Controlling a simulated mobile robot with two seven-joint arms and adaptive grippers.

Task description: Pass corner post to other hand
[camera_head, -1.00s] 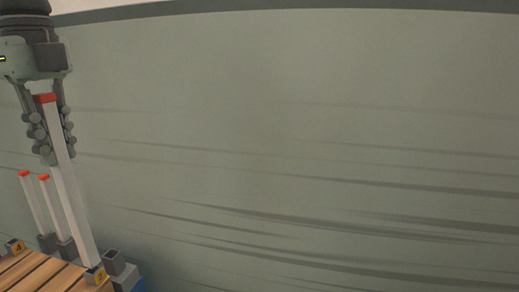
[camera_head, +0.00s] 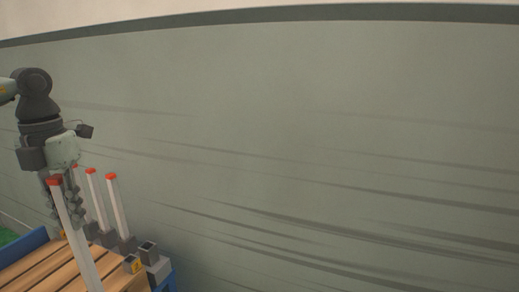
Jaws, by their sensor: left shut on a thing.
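My left gripper (camera_head: 62,215) points down at the left of the head view, shut on a corner post. The corner post (camera_head: 72,232) is a pale, slim bar with a red cap at its top. It stands nearly upright, slightly tilted, in front of the fingers, and its lower end runs out of the bottom of the frame. Other red-capped pale posts (camera_head: 118,202) stand just behind and right of the gripper, with their lower ends at grey sockets. My right gripper is not in view.
A wooden slatted deck (camera_head: 50,265) with blue edging (camera_head: 25,247) lies at the lower left. An empty-looking grey square socket (camera_head: 148,252) stands at its right corner, near a yellow tag (camera_head: 134,266). A grey-green wall (camera_head: 330,150) fills the rest; the right side is clear.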

